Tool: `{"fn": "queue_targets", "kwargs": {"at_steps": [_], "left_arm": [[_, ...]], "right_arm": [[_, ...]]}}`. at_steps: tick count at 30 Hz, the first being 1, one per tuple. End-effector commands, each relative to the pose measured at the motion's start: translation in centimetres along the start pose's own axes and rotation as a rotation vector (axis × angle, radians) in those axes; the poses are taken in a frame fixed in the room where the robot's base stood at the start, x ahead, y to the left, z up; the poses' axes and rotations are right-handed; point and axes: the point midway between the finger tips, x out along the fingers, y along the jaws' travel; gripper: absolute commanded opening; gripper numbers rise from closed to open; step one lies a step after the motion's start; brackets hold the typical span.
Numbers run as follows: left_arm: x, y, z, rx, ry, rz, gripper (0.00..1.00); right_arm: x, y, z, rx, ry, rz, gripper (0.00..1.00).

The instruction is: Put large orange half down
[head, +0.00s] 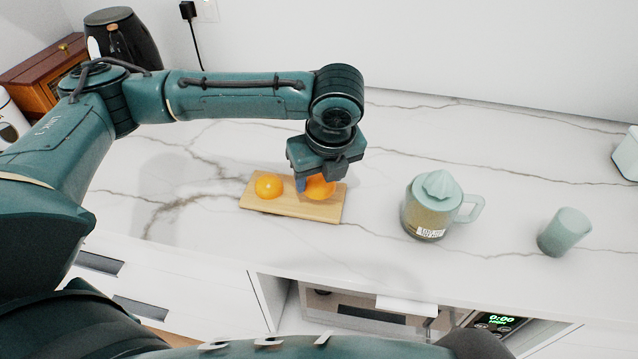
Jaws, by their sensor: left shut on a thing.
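My left gripper (310,184) points down over the right part of a wooden cutting board (292,209) on the marble counter. It is shut on the large orange half (321,187), which is partly hidden by the gripper. I cannot tell whether this half touches the board. Another orange half (269,186) lies on the left part of the board, its cut face showing. My right gripper is not in view.
A pale green citrus juicer jug (432,205) with a handle stands right of the board. A pale green cup (565,232) stands farther right. A black appliance (124,38) and a wooden box (40,75) are at the back left. The counter between board and jug is clear.

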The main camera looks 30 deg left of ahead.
Motion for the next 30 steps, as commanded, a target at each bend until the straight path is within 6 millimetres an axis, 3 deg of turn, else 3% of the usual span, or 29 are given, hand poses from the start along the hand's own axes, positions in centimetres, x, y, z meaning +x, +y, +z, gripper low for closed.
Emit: {"fn": "queue_targets", "kwargs": {"at_steps": [5,15,16,23,30], "left_arm": [[2.4,0.1,-0.7,-0.001,0.000,0.002,0.26],[2.6,0.0,-0.8,-0.001,0.000,0.001,0.26],[2.6,0.0,-0.8,-0.001,0.000,0.001,0.55],[2.6,0.0,-0.8,-0.001,0.000,0.001,0.74],[2.6,0.0,-0.7,-0.001,-0.001,0.000,0.75]], "right_arm": [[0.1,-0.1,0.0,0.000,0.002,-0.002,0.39],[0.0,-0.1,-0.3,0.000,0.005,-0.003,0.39],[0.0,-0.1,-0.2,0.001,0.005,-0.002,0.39],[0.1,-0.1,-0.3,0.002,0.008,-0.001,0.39],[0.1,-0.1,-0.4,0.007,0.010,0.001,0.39]]}}
